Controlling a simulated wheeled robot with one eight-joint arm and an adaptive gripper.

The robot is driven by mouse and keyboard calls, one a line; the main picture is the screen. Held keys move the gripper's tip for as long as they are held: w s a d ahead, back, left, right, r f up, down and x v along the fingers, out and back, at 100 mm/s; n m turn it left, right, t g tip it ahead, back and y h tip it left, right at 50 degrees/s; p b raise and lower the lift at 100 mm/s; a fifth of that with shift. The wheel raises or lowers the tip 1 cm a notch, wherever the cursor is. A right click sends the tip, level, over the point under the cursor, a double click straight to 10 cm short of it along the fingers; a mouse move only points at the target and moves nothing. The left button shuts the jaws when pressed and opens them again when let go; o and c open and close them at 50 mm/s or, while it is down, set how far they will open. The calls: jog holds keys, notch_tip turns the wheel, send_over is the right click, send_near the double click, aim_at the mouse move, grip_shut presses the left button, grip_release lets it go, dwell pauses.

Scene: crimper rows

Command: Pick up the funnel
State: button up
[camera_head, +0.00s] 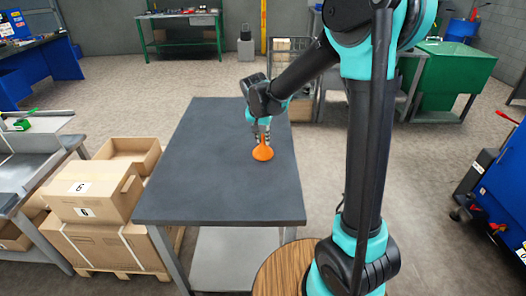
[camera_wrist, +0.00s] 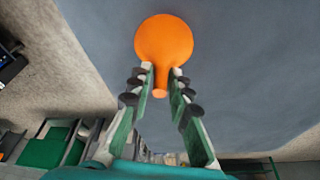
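The orange funnel (camera_head: 262,153) is on the dark grey table, near its right side, wide mouth down and spout up. I see no clear gap under it. In the wrist view the funnel (camera_wrist: 163,40) shows at the top centre, its narrow spout pointing back between my fingers. My gripper (camera_head: 261,137) reaches down from above onto the spout. In the wrist view my gripper (camera_wrist: 162,70) has one finger on each side of the spout, close together, with the fingertips against it near the cone.
The table top (camera_head: 205,165) is otherwise bare. Cardboard boxes (camera_head: 95,195) stand left of the table. A round wooden stool top (camera_head: 283,268) is at the near right. A green bin (camera_head: 445,75) and a green workbench (camera_head: 180,30) stand farther back.

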grip_shut()
jog(key=shift+r, duration=0.1)
